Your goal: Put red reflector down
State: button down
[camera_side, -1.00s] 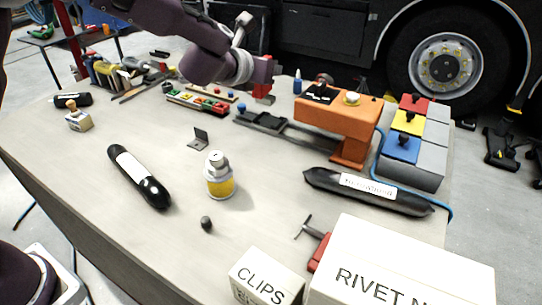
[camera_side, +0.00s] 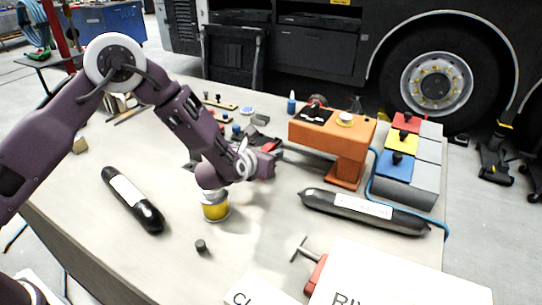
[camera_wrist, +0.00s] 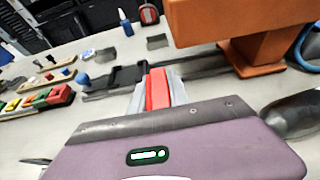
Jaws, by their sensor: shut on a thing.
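The red reflector (camera_wrist: 157,88) is a small red block. It stands between the two pale fingers of my gripper (camera_wrist: 158,92) in the wrist view, and the fingers are shut on it. In the side view my gripper (camera_side: 272,152) is low over the middle of the table, behind the yellow-banded bottle and left of the orange press. A bit of red shows at its end there. Whether the reflector touches the table is hard to tell.
The orange press (camera_side: 335,140) stands right of my gripper. The yellow-banded bottle (camera_side: 215,208) is just in front of my arm. A dark rail fixture (camera_wrist: 128,77) and a tray of coloured blocks (camera_wrist: 38,101) lie beyond. A black wrapped tool (camera_side: 365,208) lies at right.

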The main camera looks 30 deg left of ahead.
jog(key=shift+f, duration=0.5)
jog(key=c, duration=1.3)
grip_release()
jog(key=shift+f, duration=0.1)
jog(key=shift+o, duration=0.2)
